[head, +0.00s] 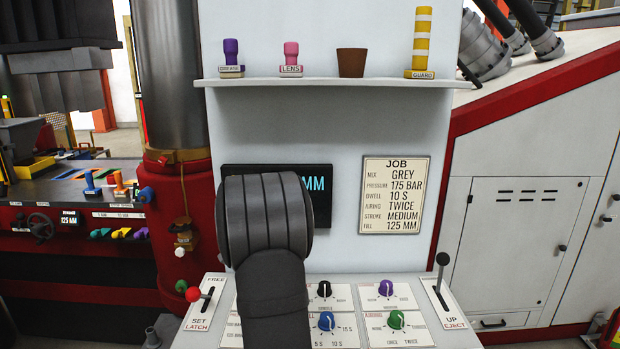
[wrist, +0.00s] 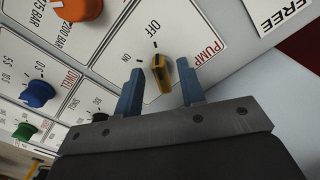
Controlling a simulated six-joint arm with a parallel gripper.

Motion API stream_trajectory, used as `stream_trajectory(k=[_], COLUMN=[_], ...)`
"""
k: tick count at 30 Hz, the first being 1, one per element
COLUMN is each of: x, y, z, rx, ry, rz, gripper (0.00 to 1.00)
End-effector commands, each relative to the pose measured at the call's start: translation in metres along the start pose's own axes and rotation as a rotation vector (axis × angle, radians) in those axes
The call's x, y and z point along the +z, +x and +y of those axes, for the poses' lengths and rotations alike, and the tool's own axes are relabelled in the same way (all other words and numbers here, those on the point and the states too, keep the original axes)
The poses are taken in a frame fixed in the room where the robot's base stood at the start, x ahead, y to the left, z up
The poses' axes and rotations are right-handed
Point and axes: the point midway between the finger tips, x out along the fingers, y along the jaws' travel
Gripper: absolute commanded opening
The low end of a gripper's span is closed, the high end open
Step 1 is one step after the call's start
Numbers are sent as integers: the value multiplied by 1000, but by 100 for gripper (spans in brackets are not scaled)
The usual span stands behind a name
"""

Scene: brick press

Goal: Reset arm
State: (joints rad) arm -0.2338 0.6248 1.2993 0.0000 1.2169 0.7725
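My gripper (wrist: 160,66) is open in the wrist view, with one blue finger on each side of the yellow PUMP knob (wrist: 161,76). Gaps show between the knob and both fingers. The knob's plate reads OFF and ON; I cannot tell surely which it points to. In the head view my arm rises in front of the control panel (head: 350,268), and my gripper is hidden behind it. An orange knob (wrist: 78,8), a blue knob (wrist: 38,93) and a green knob (wrist: 25,131) also show in the wrist view.
In the head view a red-tipped lever (head: 193,294) stands at the panel's left and a black-tipped lever (head: 442,260) at its right. The JOB card (head: 395,196) hangs behind. A shelf (head: 335,82) above holds stamps and a brown pot (head: 351,62). My arm partly covers the display (head: 321,210).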

Motion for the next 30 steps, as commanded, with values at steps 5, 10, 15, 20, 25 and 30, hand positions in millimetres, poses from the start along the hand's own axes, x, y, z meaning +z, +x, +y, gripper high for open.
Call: stream_trajectory(k=[5,10,15,20,25,30], x=[0,0,-1,-1,-1,-1], y=[7,7,4,-32,-66,-100], z=[2,3,4,4,4,4], rx=[0,0,-2,-3,-3,-2], ry=[-111,-250,-380,-376,-375,-374], rz=[0,-1,2,3,4,3], gripper=[36,36,36,36,36,36])
